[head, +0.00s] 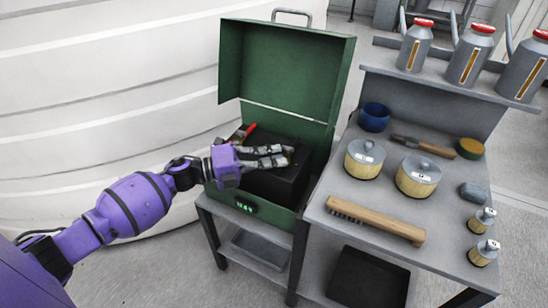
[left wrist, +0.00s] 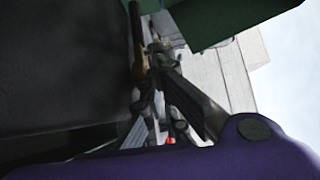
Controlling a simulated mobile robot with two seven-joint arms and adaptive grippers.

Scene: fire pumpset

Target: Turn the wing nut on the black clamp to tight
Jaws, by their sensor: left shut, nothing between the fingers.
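My left gripper (head: 285,156) reaches into the open green case (head: 230,65) from the left. Its fingers lie over a black block (head: 280,186) inside the case. The gripper is shut and holds nothing. In the left wrist view the fingers (left wrist: 160,78) show in shadow, beside a narrow brass-coloured part (left wrist: 137,45) and a large dark surface (left wrist: 65,65). I cannot make out the black clamp or its wing nut for certain; the fingers and shadow cover much of the area. My right gripper is not in view.
A red-tipped item (head: 249,130) stands at the case's left. The grey bench (head: 330,222) at right carries lidded pots (head: 417,176), a wire brush (head: 376,221), a blue bowl (head: 374,117) and small jars. Red-capped cans (head: 414,47) stand on the upper shelf. A white curved wall (head: 100,90) is at left.

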